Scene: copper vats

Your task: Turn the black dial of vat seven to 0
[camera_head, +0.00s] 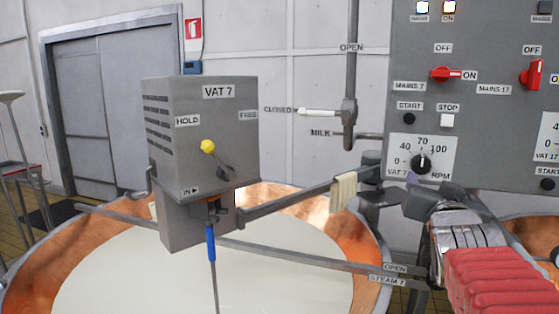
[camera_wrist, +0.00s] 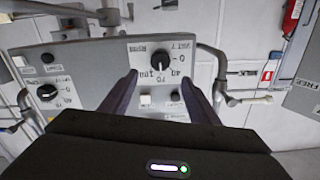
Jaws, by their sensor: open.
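The black dial of vat seven (camera_head: 421,163) sits on a white scale plate marked 0, 40, 70, 100 and RPM, low on the grey control panel. Its pointer is up, at about 70. In the wrist view the dial (camera_wrist: 160,61) appears upside down, with its white mark towards the 70. My gripper (camera_wrist: 163,75) is open, one finger to each side of the dial in that view, with nothing between them. In the head view my gripper (camera_head: 412,182) is just below the dial plate, partly hidden by its own wrist. I see no contact with the dial.
Above the dial are a black START button (camera_head: 409,118), a white STOP button (camera_head: 447,120) and a red switch (camera_head: 446,74) turned to ON. A second dial (camera_wrist: 47,92) is for vat 17. The VAT 7 box (camera_head: 205,140) and its arm hang over the copper vat (camera_head: 368,270).

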